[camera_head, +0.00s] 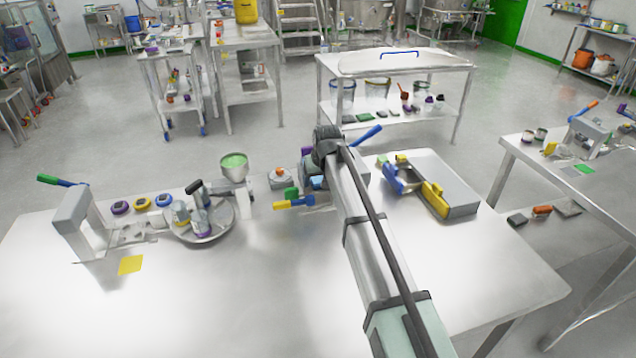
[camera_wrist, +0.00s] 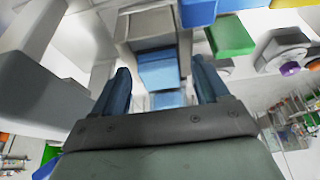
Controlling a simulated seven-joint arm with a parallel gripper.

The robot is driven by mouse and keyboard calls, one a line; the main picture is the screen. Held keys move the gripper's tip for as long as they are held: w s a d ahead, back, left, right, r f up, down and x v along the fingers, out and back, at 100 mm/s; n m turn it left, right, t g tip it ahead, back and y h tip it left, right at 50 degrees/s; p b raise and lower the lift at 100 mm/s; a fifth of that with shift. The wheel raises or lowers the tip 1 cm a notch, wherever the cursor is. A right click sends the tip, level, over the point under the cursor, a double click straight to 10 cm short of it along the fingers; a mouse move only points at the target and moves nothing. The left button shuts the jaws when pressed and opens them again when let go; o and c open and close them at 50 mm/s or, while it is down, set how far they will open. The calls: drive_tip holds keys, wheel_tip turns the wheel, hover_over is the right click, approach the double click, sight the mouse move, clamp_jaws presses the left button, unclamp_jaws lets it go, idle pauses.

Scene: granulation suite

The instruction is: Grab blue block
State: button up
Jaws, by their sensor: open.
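My gripper (camera_wrist: 160,66) shows in the wrist view with its two dark blue fingers apart. A blue block (camera_wrist: 158,75) with a paler top edge lies between the fingers in that picture. I cannot tell whether either finger touches it. A lighter blue face (camera_wrist: 168,100) shows just below it, close to the gripper body. In the head view my gripper (camera_head: 312,180) is low over the back middle of the table, partly behind my own arm. The blue block is not clearly visible there, as my arm covers that spot.
A green block (camera_wrist: 231,36) and a round white item with a purple knob (camera_wrist: 289,68) are close by. The table's front is clear.

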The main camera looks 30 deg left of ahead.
drive_tip(key=shift+c, duration=0.3)
drive_tip(key=c, duration=1.1)
